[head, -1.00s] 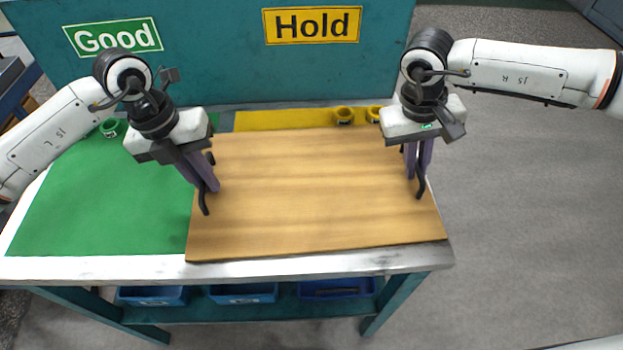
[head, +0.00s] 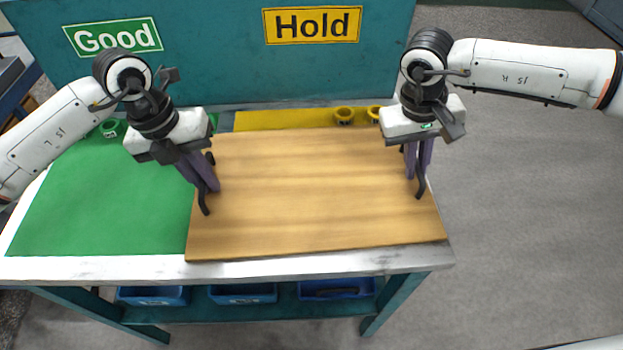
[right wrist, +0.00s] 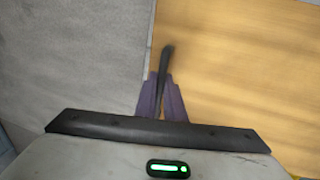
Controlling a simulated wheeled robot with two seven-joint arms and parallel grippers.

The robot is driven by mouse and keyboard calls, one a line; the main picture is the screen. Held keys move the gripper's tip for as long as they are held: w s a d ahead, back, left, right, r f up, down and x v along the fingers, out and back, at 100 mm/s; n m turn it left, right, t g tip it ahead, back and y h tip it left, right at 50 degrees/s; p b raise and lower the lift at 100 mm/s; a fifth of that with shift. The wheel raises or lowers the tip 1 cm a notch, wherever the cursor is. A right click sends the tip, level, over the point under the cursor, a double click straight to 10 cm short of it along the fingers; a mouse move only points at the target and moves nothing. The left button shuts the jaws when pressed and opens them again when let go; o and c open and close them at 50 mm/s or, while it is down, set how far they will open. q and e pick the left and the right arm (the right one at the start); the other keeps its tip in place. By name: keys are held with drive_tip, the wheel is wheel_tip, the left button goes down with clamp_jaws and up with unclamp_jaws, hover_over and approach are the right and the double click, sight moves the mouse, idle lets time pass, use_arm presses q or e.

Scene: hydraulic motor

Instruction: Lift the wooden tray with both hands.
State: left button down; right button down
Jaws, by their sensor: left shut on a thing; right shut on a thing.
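The wooden tray (head: 310,195) is a flat light-brown board on the workbench, with a dark bar-like handle at its left and right sides. My left gripper (head: 210,186) is shut on the left handle (head: 204,203). My right gripper (head: 419,172) is shut on the right handle (head: 421,187). In the right wrist view, the purple fingers (right wrist: 162,100) close around the dark handle (right wrist: 167,62) at the edge of the tray (right wrist: 235,70). The fingers partly hide both handles. I cannot tell any gap between tray and bench.
A green mat (head: 110,200) lies left of the tray, and a yellow strip (head: 280,119) lies behind it with yellow rings (head: 344,115). A teal back panel with Good (head: 113,37) and Hold (head: 312,25) signs stands behind. Blue bins (head: 243,293) sit below the bench top.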

use_arm(q)
drive_tip(key=shift+w+r, duration=0.1)
drive_tip(key=shift+r, duration=0.2)
use_arm(e)
drive_tip(key=shift+r, duration=0.2)
